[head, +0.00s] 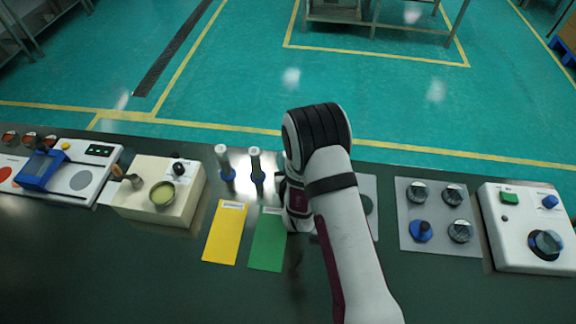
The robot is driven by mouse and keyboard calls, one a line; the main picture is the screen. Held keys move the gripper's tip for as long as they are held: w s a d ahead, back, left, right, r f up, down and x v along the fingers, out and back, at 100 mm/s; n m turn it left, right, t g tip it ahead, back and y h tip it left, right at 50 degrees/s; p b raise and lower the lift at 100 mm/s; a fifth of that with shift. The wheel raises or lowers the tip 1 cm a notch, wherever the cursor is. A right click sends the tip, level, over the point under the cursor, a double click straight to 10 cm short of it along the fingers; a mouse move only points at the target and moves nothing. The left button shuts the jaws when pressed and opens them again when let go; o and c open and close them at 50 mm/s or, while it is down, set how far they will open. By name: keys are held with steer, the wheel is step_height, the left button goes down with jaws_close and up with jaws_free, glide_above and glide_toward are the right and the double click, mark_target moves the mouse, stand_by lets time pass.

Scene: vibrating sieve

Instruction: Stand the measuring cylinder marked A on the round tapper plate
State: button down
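I cannot read which is marked A.
A yellow card (226,235) and a green card (268,242) lie in front of the cylinders. A cream box with a bowl (162,194) stands left. A grey plate (436,238) with several round pieces and a white control box (525,230) stand right. The front left bench is clear.

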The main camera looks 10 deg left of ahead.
step_height(320, 180, up, 10)
steer(key=w+d+r+n+y, duration=0.1)
steer(key=w+d+r, duration=0.25)
steer(key=d, duration=0.55)
steer(key=s+d+r+n+g+y, duration=0.2)
steer(key=s+d+n+y, duration=0.15)
steer(key=s+d, duration=1.45)
steer(key=w+a+f, duration=0.2)
steer(key=a, duration=0.1)
steer(key=w+a+f, duration=0.2)
steer(key=a, duration=0.1)
steer(key=w+a+f, duration=0.2)
steer(key=shift+w+a+f, duration=0.15)
steer(key=shift+a+f, duration=0.25)
step_height(320, 180, down, 4)
steer(key=shift+w+a+f, duration=0.1)
steer(key=shift+f, duration=0.1)
